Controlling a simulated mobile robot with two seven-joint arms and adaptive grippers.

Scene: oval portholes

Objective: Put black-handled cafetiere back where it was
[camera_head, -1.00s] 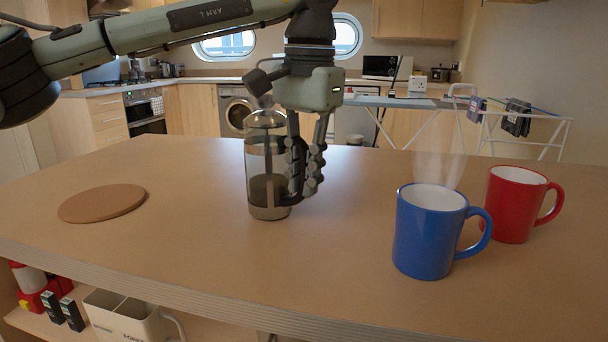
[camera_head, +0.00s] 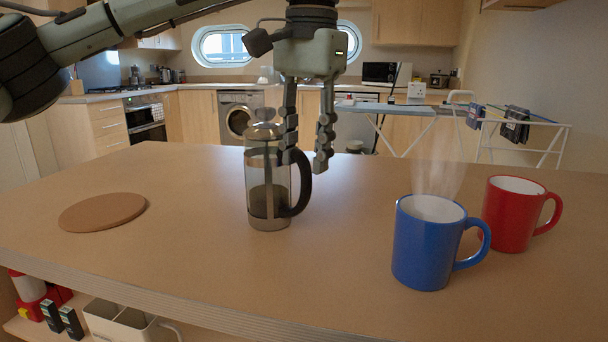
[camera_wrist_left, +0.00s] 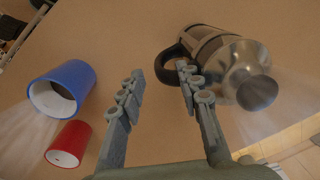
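The black-handled cafetiere (camera_head: 267,185) stands upright on the table, a glass and steel press with some dark content low inside. Its black handle (camera_head: 302,185) points right. My left gripper (camera_head: 304,160) is open above and around the handle's upper part, with one finger on the body side and one to the right. In the left wrist view my left gripper (camera_wrist_left: 155,88) has its fingers apart, and the cafetiere (camera_wrist_left: 225,62) lies right of them, its handle (camera_wrist_left: 172,65) near the right finger. I cannot tell whether they touch. My right gripper is not in view.
A round cork mat (camera_head: 103,212) lies bare at the table's left. A steaming blue mug (camera_head: 428,243) and a red mug (camera_head: 512,212) stand at the right. The table (camera_head: 190,225) is clear between mat and cafetiere.

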